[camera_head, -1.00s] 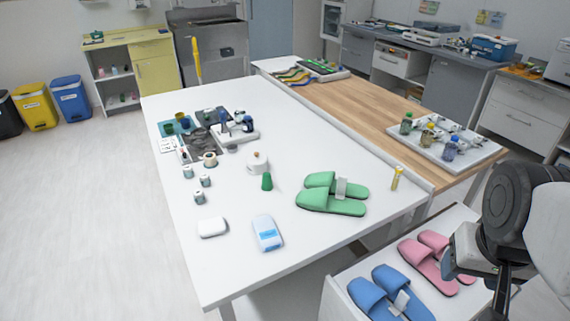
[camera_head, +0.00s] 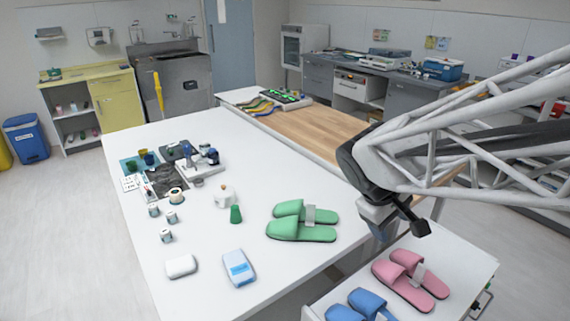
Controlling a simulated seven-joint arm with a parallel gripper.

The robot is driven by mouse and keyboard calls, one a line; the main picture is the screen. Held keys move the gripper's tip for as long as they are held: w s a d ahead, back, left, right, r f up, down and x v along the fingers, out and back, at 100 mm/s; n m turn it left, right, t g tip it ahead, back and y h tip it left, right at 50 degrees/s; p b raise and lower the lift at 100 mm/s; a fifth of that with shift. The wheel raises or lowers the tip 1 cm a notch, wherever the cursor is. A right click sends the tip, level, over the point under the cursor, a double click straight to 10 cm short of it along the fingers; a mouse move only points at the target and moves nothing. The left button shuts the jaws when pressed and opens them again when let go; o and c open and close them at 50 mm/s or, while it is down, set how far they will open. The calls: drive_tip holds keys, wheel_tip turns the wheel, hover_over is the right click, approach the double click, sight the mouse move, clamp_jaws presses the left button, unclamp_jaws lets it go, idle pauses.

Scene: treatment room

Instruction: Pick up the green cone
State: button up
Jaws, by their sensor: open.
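The green cone (camera_head: 236,214) stands upright on the white table, just in front of a small white pot (camera_head: 224,197) and left of a pair of green slippers (camera_head: 303,222). My gripper (camera_head: 392,222) hangs at the right edge of the white table, to the right of the green slippers and well apart from the cone. It is open and nothing shows in it. Its fingers are small and partly hidden by the arm's end.
A blue and white box (camera_head: 239,268) and a white soap-like block (camera_head: 181,266) lie in front of the cone. Small jars (camera_head: 166,236) stand to the left. Pink slippers (camera_head: 412,279) and blue slippers (camera_head: 362,305) lie on a lower surface at right.

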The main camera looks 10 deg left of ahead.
drive_tip(key=w+a+f+n+t+h, duration=0.1)
drive_tip(key=w+a+f+n, duration=0.15)
drive_tip(key=w+a, duration=0.3)
drive_tip(key=w+a+f+n+t+h, duration=0.1)
drive_tip(key=w+a+f+n, duration=0.1)
drive_tip(key=w+a+n, duration=0.3)
drive_tip(key=n+t+y, duration=0.1)
drive_tip(key=n+t, duration=0.8)
drive_tip(key=n, duration=0.5)
approach(235, 211)
drive_tip(key=w, duration=0.1)
drive_tip(key=w+f, duration=0.1)
drive_tip(key=w, duration=0.1)
drive_tip(key=shift+w+a+f, duration=0.2)
drive_tip(key=shift+w+f, duration=0.1)
drive_tip(key=shift+f, duration=0.05)
drive_tip(key=shift+x, duration=1.3)
drive_tip(key=shift+d+g, duration=0.1)
drive_tip(key=shift+g, duration=0.2)
drive_tip(key=shift+x, duration=2.6)
